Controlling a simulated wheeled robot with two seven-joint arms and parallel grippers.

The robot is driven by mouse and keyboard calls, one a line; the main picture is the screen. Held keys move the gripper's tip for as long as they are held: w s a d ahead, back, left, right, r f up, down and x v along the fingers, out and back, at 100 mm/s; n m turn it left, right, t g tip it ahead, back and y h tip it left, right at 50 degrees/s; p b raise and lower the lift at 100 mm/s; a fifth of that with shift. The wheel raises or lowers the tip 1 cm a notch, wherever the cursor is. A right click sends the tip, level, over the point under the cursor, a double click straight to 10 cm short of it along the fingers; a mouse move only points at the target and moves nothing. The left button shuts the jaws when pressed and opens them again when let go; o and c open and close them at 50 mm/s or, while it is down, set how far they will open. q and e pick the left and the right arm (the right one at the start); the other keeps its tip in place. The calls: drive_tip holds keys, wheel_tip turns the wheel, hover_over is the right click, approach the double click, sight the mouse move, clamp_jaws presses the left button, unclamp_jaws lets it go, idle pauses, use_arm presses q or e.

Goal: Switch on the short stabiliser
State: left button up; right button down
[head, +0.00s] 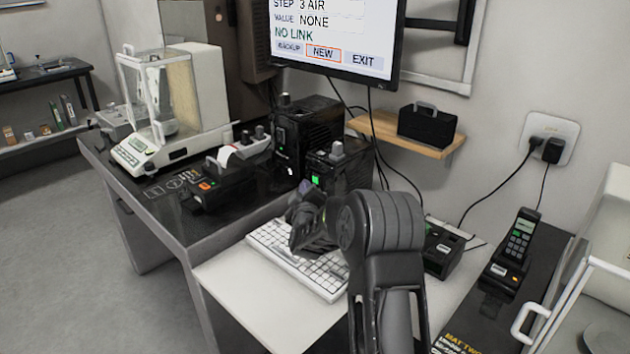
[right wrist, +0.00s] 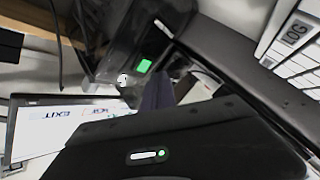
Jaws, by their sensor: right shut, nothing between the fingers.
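The short stabiliser (head: 345,170) is a black box with a knob on top, standing at the back of the dark table beside a taller black stabiliser (head: 310,128). A bright green lit switch (head: 315,180) shows on its front. In the right wrist view the green switch (right wrist: 145,66) is lit on the dark box front, just beyond my finger. My right gripper (head: 306,205) is shut and empty, in front of the short stabiliser and above the keyboard's far end. I cannot tell whether the fingertips touch the switch. My left gripper is not in view.
A white keyboard (head: 285,262) lies under my right arm. A label printer (head: 215,185) and a glass-cased balance (head: 165,100) stand to the left. The monitor (head: 335,35) hangs above. A black docking box (head: 440,250) and a handheld scanner (head: 515,245) are at the right.

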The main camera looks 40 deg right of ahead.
drive_tip(key=shift+s+a+p, duration=0.15)
drive_tip(key=shift+a+p, duration=0.05)
drive_tip(key=shift+a, duration=1.05)
drive_tip(key=shift+s+a+p, duration=0.1)
drive_tip(key=shift+a+p, duration=0.05)
drive_tip(key=shift+a, duration=1.1)
